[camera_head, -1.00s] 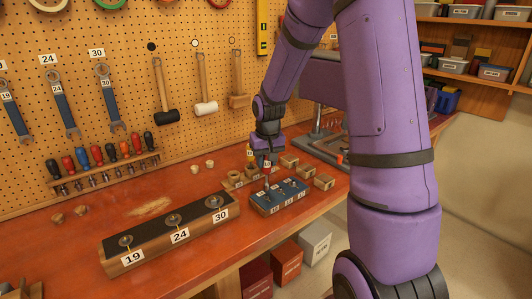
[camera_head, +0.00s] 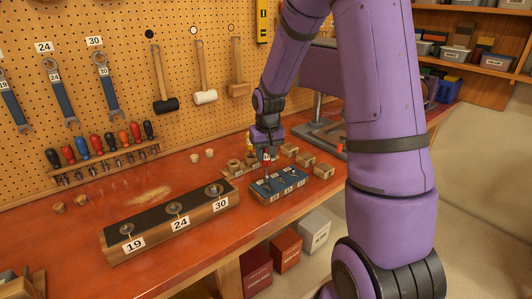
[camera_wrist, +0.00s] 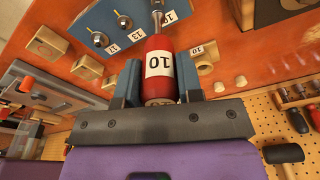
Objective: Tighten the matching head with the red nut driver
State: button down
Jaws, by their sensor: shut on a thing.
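My gripper (camera_wrist: 157,97) is shut on the red nut driver (camera_wrist: 159,56), whose handle carries a white label reading 10. Its metal shaft (camera_wrist: 157,17) points away from the gripper towards the blue block (camera_wrist: 91,17). The block carries small metal heads with numbered labels; one label (camera_wrist: 170,17) reads 10 and lies beside the shaft. In the head view, my gripper (camera_head: 267,147) is above the left part of the blue block (camera_head: 295,188).
A long block (camera_head: 165,240) labelled 19, 24 and 30 lies to the left. Small wooden blocks (camera_head: 305,160) stand behind and right of the blue block. Several drivers (camera_head: 110,145) sit in a rack on the pegboard. Bare bench (camera_head: 100,205) is free at left.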

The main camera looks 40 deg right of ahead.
jog(key=shift+f, duration=0.95)
dwell(0.5)
jog(key=m, duration=0.5)
jog(key=shift+h, duration=0.3)
jog(key=m, duration=0.3)
jog(key=m+g, duration=0.1)
jog(key=m, duration=0.3)
jog(key=shift+s+f, duration=0.1)
jog(key=shift+s, duration=0.1)
jog(key=shift+d, duration=0.1)
jog(key=shift+w+r, duration=0.1)
jog(key=shift+r, duration=3.45)
